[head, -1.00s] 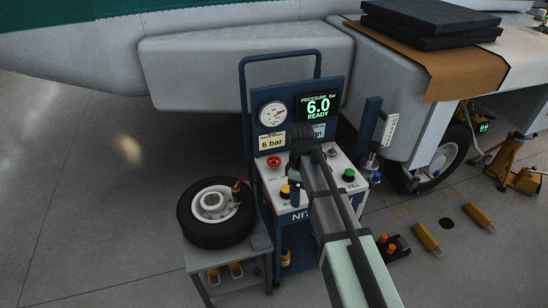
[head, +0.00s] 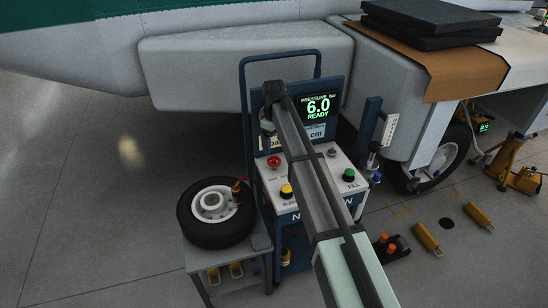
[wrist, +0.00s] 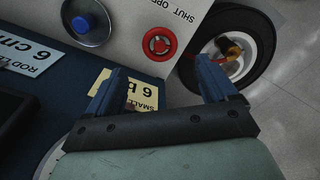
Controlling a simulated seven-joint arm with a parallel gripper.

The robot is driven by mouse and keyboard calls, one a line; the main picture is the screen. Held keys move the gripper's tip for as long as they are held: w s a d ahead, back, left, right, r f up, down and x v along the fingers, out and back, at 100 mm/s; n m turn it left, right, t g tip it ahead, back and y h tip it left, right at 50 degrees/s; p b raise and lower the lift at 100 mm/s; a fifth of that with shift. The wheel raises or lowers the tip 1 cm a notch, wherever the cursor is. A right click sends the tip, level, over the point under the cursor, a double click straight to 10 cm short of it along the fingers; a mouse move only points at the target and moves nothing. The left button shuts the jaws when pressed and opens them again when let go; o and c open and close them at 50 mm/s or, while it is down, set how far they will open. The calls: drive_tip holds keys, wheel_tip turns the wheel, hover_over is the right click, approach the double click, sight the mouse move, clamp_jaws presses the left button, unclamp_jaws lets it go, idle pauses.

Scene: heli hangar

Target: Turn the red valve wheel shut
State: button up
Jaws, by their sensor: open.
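The small red valve wheel (head: 274,161) sits on the left of the cart's pale top panel in the head view. In the wrist view the red wheel (wrist: 159,43) has printed lettering reading "SHUT" beside it. My gripper (wrist: 162,66) is open, with two blue fingers spread apart and nothing between them. The wheel appears just beyond the fingertips, between their lines, and apart from them. In the head view my gripper (head: 267,120) hangs above and slightly left of the wheel, and its fingers are hard to make out.
The cart's display (head: 318,108) reads 6.0 bar, READY. A yellow button (head: 286,191) and a green button (head: 349,174) share the panel. A tyre (head: 216,213) lies on a stand to the left. My arm hides the gauge. A blue handle frame (head: 243,100) rises behind.

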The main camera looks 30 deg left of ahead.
sight(274, 160)
wheel_tip(274, 160, down, 8)
drive_tip(key=shift+r, duration=0.15)
idle(0.4)
drive_tip(key=c, duration=1.1)
